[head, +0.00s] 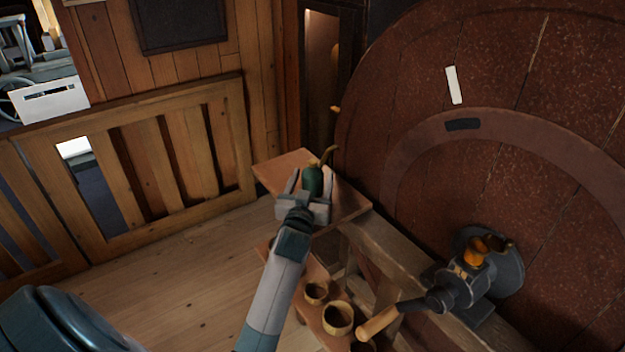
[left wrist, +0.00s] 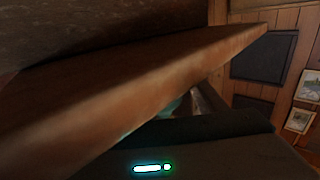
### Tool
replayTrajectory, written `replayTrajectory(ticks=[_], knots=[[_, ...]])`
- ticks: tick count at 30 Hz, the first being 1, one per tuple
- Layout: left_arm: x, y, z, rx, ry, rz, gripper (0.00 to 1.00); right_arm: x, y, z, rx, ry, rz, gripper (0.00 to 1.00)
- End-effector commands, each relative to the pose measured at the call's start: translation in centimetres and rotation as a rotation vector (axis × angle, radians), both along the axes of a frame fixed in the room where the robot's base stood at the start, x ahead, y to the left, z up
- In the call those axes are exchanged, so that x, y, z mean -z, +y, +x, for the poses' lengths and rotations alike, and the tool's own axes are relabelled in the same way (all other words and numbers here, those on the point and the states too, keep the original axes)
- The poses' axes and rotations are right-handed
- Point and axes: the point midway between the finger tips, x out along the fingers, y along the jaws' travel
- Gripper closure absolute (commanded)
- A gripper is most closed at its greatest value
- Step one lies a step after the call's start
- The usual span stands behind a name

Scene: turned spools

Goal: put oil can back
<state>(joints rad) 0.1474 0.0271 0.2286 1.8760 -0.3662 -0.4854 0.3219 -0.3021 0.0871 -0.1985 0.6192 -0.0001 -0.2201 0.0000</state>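A green oil can (head: 313,181) with a brass top and a thin spout pointing up and right is upright at a small wooden shelf (head: 345,203) beside the big dark red wheel. My left gripper (head: 311,184) reaches to it from the front. Its fingers stand apart on either side of the can, with a gap seeming to show at each. The can's base is hidden behind the gripper. In the left wrist view a wooden board (left wrist: 130,85) fills much of the picture, with a small blurred teal patch past its edge. My right gripper is not in view.
Below the shelf, a lower board holds wooden cups (head: 338,318). A lathe-like metal head (head: 465,285) with a wooden handle (head: 378,325) stands at the right. A slatted wooden railing (head: 165,165) is at the left. The floor between is clear.

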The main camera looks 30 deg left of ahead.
Motion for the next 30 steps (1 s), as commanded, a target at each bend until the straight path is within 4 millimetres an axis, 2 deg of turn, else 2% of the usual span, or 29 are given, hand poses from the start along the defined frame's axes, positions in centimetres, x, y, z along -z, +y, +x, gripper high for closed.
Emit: replayTrajectory(ticks=[8,14,30], knots=[[-0.4,0.0,0.0,0.0,-0.001,0.001,0.35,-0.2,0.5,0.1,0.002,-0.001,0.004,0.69],[-0.1,-0.6,-1.3,0.0,0.0,0.0,0.35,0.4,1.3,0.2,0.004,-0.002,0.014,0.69],[-0.1,-3.9,-9.3,0.0,-0.001,-0.001,0.35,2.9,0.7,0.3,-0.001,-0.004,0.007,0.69]])
